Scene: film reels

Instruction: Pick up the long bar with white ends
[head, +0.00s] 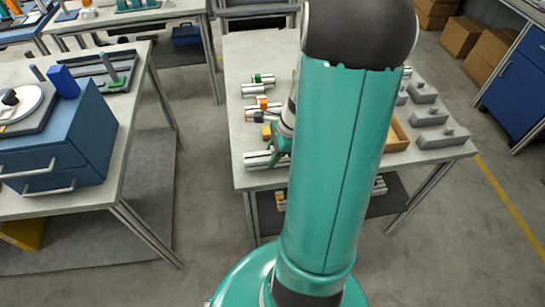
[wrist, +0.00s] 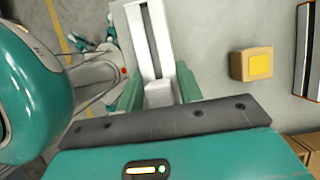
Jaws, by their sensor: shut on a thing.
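The long bar with white ends (head: 257,160) lies near the front left edge of the work table in the head view. My gripper (head: 279,150) is right at it, with its fingers down on the bar. In the wrist view my gripper (wrist: 159,88) has its two teal fingers on either side of a pale bar (wrist: 148,38) with a darker strip along it, and it is shut on this bar. My arm hides the rest of the bar in the head view. I cannot tell whether it is clear of the table.
A small block with a yellow face (wrist: 251,64) sits beside the gripper. Bars with orange (head: 262,103) and green (head: 263,78) parts lie farther back. Grey blocks (head: 442,136) and a wooden tray (head: 399,135) stand at the right. A blue drawer cabinet (head: 60,150) is on the left table.

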